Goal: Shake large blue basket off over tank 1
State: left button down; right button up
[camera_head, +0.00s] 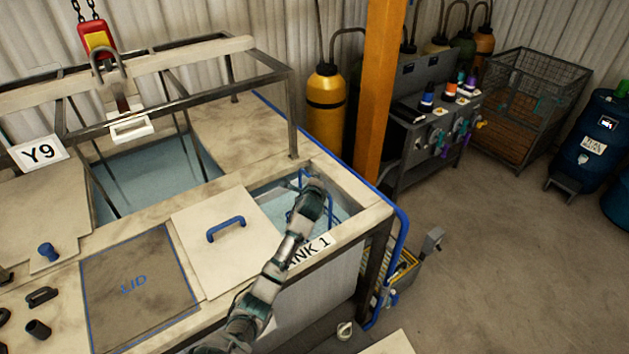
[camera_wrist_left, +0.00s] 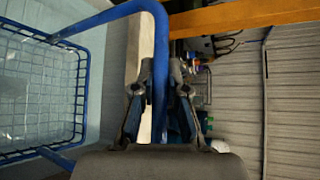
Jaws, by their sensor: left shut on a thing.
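The large blue basket (camera_head: 329,208) shows only in part in the head view, at the opening of tank 1 (camera_head: 358,215), behind my gripper. In the left wrist view its blue wire mesh (camera_wrist_left: 78,100) is at the left, with a thick blue handle (camera_wrist_left: 160,40) arching over to the fingers. My left gripper (camera_head: 314,190) is over the tank 1 opening. In the wrist view my left gripper (camera_wrist_left: 160,97) is shut on the handle. I cannot tell how high the basket hangs or whether it touches the liquid. My right gripper is not in view.
A white lid with a blue handle (camera_head: 225,229) lies left of the opening. A larger tank (camera_head: 150,180) with a metal frame (camera_head: 293,110) stands behind. A red hoist (camera_head: 97,40) hangs at upper left. An orange post (camera_head: 381,90) rises behind tank 1.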

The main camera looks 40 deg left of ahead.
pick_arm(q)
notch_tip(320, 180, up, 18)
dwell(0.3)
jog(key=shift+f, duration=0.1)
dwell(1.7)
